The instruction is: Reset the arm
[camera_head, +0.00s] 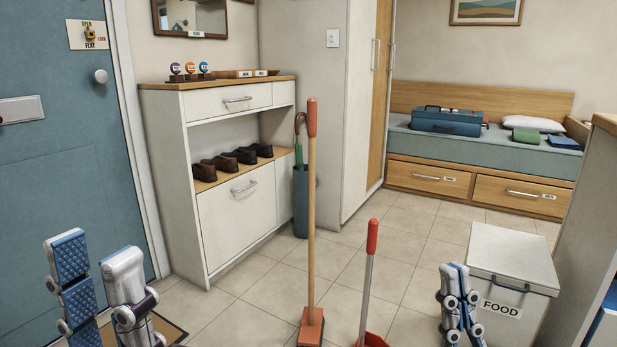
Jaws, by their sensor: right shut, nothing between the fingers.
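My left gripper (95,262) is at the bottom left, in front of the blue door. Its two fingers point up and stand wide apart, with nothing between them. My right gripper (456,290) is at the bottom right, just left of the white food bin in the picture. Its fingers point up and are closed together, holding nothing. The lower parts of both grippers are cut off by the bottom edge.
A broom (311,200) and a red-handled dustpan (367,285) stand upright between my grippers. The food bin (510,262) stands right. A white shoe cabinet (235,215) is beside the blue door (60,180). Tiled floor (400,225) is clear towards the bed (455,145).

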